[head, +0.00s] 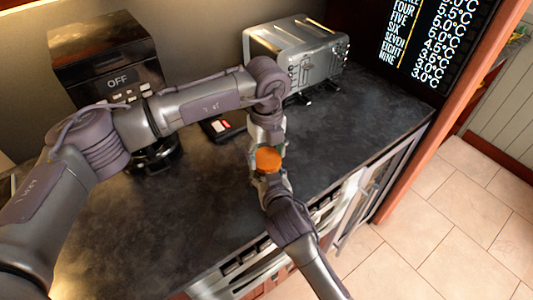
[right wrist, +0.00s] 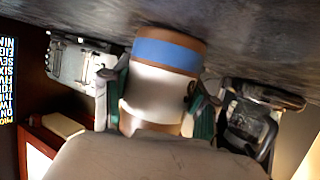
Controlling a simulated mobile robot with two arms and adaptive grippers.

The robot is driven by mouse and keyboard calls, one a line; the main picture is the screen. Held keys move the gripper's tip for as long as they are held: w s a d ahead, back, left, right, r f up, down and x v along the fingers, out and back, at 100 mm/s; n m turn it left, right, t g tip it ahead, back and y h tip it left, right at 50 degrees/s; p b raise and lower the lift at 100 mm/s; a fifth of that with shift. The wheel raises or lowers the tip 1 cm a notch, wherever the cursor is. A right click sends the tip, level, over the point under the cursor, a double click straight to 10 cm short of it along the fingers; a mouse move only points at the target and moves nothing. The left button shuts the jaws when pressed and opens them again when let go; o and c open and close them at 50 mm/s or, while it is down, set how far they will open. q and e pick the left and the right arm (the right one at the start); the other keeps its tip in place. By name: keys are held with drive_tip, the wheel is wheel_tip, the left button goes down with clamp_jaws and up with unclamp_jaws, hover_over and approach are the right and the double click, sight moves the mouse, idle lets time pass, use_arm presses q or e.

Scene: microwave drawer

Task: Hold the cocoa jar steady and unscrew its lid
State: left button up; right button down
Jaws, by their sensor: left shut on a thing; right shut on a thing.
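The cocoa jar shows in the head view mainly as its round orange lid (head: 268,159), over the counter between my two grippers. In the right wrist view, the jar body (right wrist: 160,92) is white with a blue band and a brown end. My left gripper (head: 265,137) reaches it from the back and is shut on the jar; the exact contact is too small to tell. My right gripper (head: 268,181) comes from the front and is shut on the jar, with green-padded fingers on either side of the body in the right wrist view. The lid is mostly hidden there.
A silver toaster (head: 297,57) stands at the back of the dark counter (head: 205,215). A dark box-shaped appliance marked OFF (head: 108,62) stands at the back left. The counter's front edge, with drawers below, lies close to my right gripper. Bare counter lies left of the jar.

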sight(267, 157)
use_arm(q)
drive_tip(key=n, duration=0.6)
use_arm(e)
drive_tip(key=shift+f, duration=0.1)
use_arm(q)
drive_tip(key=shift+r, duration=0.2)
drive_tip(key=shift+r, duration=0.9)
drive_tip(key=shift+r, duration=0.1)
drive_tip(key=shift+r, duration=1.9)
use_arm(e)
drive_tip(key=shift+c, duration=1.2)
unclamp_jaws()
